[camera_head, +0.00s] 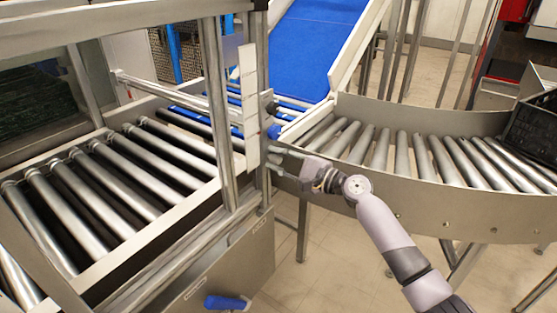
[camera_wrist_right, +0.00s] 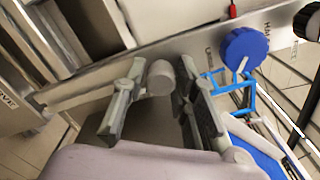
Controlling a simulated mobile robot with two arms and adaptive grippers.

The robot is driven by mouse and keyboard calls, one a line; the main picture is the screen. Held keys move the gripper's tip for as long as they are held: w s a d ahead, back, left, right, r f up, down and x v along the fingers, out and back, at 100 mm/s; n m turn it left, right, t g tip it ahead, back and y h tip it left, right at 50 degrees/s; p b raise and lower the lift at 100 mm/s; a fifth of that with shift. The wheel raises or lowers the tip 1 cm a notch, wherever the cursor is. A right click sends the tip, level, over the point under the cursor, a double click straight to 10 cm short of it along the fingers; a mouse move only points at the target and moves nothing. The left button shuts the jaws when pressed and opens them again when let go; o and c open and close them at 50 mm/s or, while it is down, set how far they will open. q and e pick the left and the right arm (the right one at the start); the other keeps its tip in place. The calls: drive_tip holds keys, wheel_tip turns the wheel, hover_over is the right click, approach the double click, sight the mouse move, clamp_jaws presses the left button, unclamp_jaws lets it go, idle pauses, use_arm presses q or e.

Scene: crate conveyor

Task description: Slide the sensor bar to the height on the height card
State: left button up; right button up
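The sensor bar, a silver horizontal bar (camera_head: 170,92), spans the roller lane inside the metal frame in the head view. A tall white strip with faint marks (camera_head: 249,85) stands on the frame's upright near its right end; I cannot tell whether it is the height card. My right gripper (camera_head: 271,161) is at this upright, low beside the strip. In the right wrist view its two fingers (camera_wrist_right: 160,98) are open, on either side of a grey round knob (camera_wrist_right: 160,78), with gaps visible. A blue knob (camera_wrist_right: 243,50) sits beside it on the labelled metal rail. My left gripper is not in view.
A roller conveyor (camera_head: 100,185) runs through the frame at left. A curved roller conveyor (camera_head: 425,197) lies behind my right arm. A blue sloping belt (camera_head: 315,40) is at the back. A dark crate (camera_head: 535,125) stands at far right. A blue handle (camera_head: 226,302) shows low in front.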

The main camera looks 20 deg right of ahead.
drive_tip(key=o, duration=0.3)
drive_tip(key=v, duration=1.2)
idle(0.3)
